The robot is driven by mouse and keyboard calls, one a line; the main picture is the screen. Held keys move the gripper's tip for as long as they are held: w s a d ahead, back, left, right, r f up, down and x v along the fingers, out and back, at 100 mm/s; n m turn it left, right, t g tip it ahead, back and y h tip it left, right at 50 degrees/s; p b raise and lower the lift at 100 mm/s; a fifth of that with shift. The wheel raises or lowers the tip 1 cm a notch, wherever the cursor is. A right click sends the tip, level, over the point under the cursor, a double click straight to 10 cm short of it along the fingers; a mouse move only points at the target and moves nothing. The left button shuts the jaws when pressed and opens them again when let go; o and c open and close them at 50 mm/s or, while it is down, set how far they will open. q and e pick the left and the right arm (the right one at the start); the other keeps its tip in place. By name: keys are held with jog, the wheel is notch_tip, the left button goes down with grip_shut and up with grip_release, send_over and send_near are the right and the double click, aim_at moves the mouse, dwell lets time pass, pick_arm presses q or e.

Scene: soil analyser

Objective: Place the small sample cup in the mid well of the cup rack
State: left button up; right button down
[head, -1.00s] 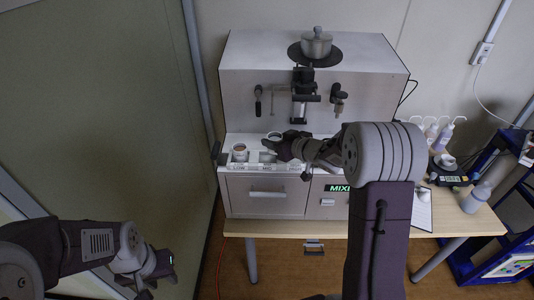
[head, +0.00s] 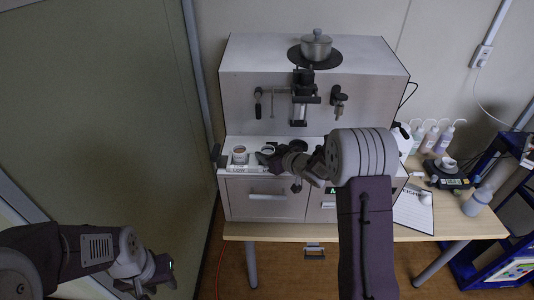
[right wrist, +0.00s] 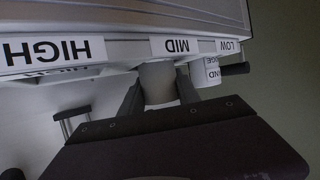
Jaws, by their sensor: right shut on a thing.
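The small sample cup (head: 267,149) is at the middle of the cup rack (head: 228,169), on the front ledge of the analyser. My right gripper (head: 268,156) is shut on it. In the right wrist view the pale cup (right wrist: 157,82) sits between the two dark fingers, lined up with the MID label (right wrist: 177,46). Whether its base rests in the mid well is hidden. My left gripper (head: 152,276) hangs at lower left, away from the rack; its jaws are unclear.
Another cup (head: 239,154) stands in the low well, left of the held cup. A lidded pot (head: 316,45) sits on top of the analyser. Drawers lie below the ledge. Bottles (head: 433,138) and a clipboard (head: 413,208) are on the table at right.

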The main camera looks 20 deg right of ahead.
jog(key=c, duration=0.9)
grip_release()
jog(key=shift+f, duration=0.15)
jog(key=shift+r, duration=0.25)
jog(key=v, duration=1.2)
jog(key=s+d+f+m+g+h, duration=0.2)
jog(key=s+f+m+g+h, duration=0.3)
jog(key=s+f, duration=0.4)
jog(key=s+a+f+g, duration=0.1)
jog(key=s+g, duration=0.1)
jog(key=s, duration=0.2)
jog(key=s+a+f+g, duration=0.1)
jog(key=s+a+g, duration=0.1)
jog(key=s, duration=0.2)
jog(key=s+a+f+g, duration=0.1)
jog(key=s+a+g, duration=0.1)
jog(key=s, duration=0.3)
jog(key=shift+a+f, duration=0.25)
jog(key=shift+f, duration=0.15)
